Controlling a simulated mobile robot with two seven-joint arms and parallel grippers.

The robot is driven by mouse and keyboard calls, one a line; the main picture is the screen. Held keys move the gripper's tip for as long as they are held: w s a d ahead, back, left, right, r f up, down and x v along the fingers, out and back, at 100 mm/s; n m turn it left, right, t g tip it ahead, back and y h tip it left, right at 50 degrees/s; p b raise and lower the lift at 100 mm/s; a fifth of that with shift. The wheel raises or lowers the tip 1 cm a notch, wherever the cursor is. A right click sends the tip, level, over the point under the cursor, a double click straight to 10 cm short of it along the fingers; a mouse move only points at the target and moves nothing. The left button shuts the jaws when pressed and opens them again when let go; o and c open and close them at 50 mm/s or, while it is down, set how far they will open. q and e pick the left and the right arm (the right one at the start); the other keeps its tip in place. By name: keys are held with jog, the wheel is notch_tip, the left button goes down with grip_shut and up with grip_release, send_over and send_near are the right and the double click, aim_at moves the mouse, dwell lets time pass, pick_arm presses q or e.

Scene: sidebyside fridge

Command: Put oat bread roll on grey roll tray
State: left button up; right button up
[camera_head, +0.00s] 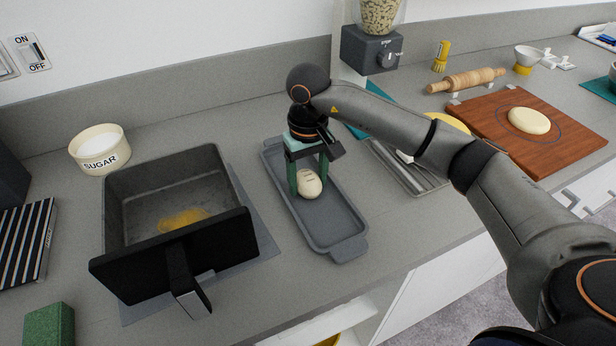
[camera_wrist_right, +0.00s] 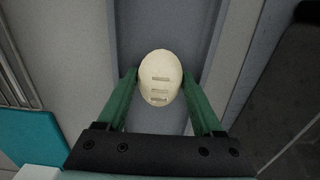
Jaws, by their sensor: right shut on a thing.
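The oat bread roll (camera_head: 309,186) is pale and oval, with slashes on its top that show in the right wrist view (camera_wrist_right: 160,78). My right gripper (camera_head: 309,181) is shut on the roll, with a green finger at each side of it in the wrist view (camera_wrist_right: 160,86). The roll is over the far half of the grey roll tray (camera_head: 338,229), inside its rim as seen from the head. I cannot tell whether it touches the tray floor. The tray also shows below the roll in the wrist view (camera_wrist_right: 128,20). My left gripper is not in view.
A grey square pan (camera_head: 120,205) with yellow stuff in it stands left of the tray, with a black panel (camera_head: 180,255) at its front. A sugar bowl (camera_head: 100,150) is behind. A wooden board (camera_head: 560,135) with dough lies at the right. The tray's near half is bare.

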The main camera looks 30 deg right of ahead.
aim_at(308, 175)
jog(key=shift+f, duration=0.15)
jog(key=o, duration=1.1)
jog(key=shift+c, duration=0.2)
notch_tip(308, 175, up, 12)
jog(key=shift+r, duration=0.2)
